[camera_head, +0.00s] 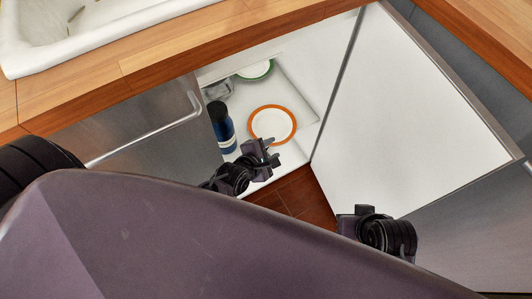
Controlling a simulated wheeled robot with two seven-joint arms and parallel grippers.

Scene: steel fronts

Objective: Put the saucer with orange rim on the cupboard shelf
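The saucer with orange rim (272,124), white in the middle, lies inside the open cupboard on the white shelf (292,155). It looks flat. My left gripper (268,152) is at the near edge of the saucer, with its fingers seemingly apart. I cannot tell whether it touches the rim. My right gripper (364,211) is in front of the open door, away from the saucer; its fingers are too hidden to judge.
A green-rimmed dish (257,70) and a clear glass (217,90) are farther back. The open white door (410,110) bounds the right. The wooden counter (150,65) overhangs the cupboard.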

